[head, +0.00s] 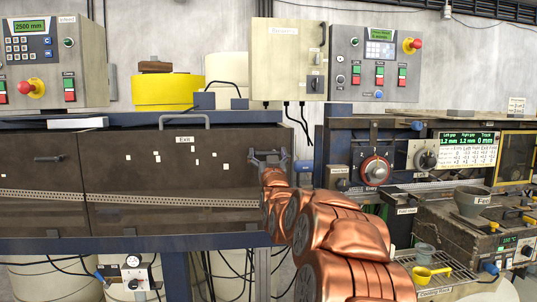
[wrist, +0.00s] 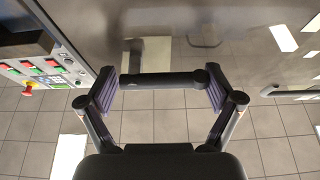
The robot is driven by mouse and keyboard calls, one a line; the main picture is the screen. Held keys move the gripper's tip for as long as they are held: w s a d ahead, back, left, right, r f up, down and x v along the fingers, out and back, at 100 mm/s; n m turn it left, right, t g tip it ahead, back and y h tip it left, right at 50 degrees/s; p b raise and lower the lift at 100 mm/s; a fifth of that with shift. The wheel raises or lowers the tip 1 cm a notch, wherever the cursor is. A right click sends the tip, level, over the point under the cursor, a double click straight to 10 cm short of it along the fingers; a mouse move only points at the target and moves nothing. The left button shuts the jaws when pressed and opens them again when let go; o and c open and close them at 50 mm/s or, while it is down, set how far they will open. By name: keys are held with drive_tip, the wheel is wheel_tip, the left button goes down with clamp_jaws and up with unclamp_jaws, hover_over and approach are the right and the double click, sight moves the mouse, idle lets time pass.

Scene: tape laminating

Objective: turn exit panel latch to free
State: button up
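The exit panel (head: 170,175) is a dark, see-through panel labelled Exit, with a grey handle on its top edge. My gripper (head: 268,157) is at the panel's right end, its fingers spread. In the wrist view my gripper (wrist: 160,92) is open, with a ribbed pad on each side. A dark round bar (wrist: 160,80), which looks like the exit panel latch, lies crosswise between the pads, with a rounded end at the right pad. I cannot tell whether the pads touch it. In the head view the latch is hidden behind my gripper.
A similar dark latch (head: 48,158) is on the left panel. A grey control box (head: 375,62) with a red stop button and a beige cabinet (head: 288,60) stand above. A dial with a red ring (head: 375,170) and a feed unit (head: 470,230) are to the right.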

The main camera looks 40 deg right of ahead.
sight(279, 145)
drive_tip(key=shift+d, duration=0.1)
drive_tip(key=c, duration=0.5)
